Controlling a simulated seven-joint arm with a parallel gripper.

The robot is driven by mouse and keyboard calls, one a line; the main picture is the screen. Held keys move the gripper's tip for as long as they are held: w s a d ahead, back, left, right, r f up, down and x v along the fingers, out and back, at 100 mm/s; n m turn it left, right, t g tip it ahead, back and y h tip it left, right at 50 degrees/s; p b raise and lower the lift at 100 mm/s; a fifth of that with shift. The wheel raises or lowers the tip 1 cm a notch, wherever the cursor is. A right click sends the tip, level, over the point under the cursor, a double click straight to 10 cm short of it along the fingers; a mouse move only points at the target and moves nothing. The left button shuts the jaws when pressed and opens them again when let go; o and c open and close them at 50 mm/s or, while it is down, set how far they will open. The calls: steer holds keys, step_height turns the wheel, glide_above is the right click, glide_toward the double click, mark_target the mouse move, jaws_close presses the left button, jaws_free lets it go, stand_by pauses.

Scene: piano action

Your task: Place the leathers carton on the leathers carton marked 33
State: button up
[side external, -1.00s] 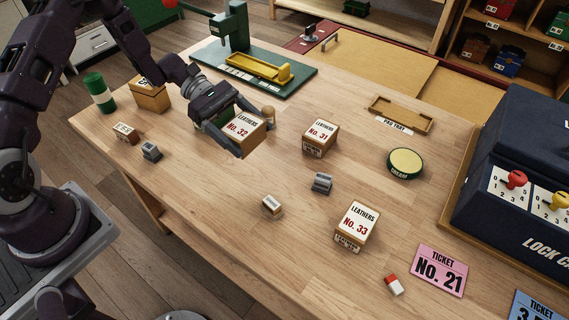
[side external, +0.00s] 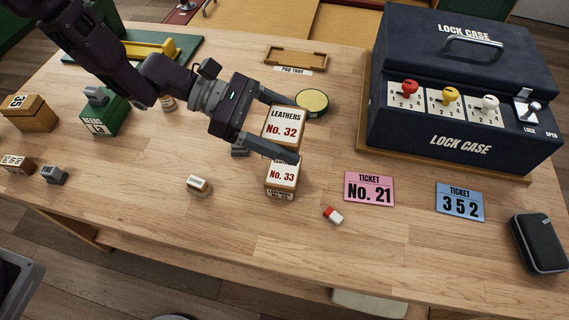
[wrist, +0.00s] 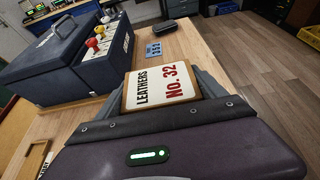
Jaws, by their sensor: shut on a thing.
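My gripper (side external: 276,127) is shut on the leathers carton No. 32 (side external: 284,124), a box with a white label and red number. The held carton also shows in the wrist view (wrist: 160,87), between the fingers (wrist: 213,85). The leathers carton No. 33 (side external: 283,174) stands on the table just below the held carton in the side view. The held carton and a finger cover part of its top. I cannot tell whether the two cartons touch.
A green-lidded round tin (side external: 312,101) and a tray (side external: 296,57) lie behind. The lock case (side external: 460,90) stands to the right. The pink ticket No. 21 (side external: 369,189), an eraser (side external: 333,215) and a small block (side external: 198,185) lie near.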

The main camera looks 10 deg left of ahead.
mark_target(288, 170)
step_height(288, 170, down, 9)
steer(key=shift+r, duration=0.15)
steer(key=o, duration=1.4)
steer(key=shift+c, duration=0.2)
steer(key=v, duration=1.2)
steer(key=shift+a, duration=0.1)
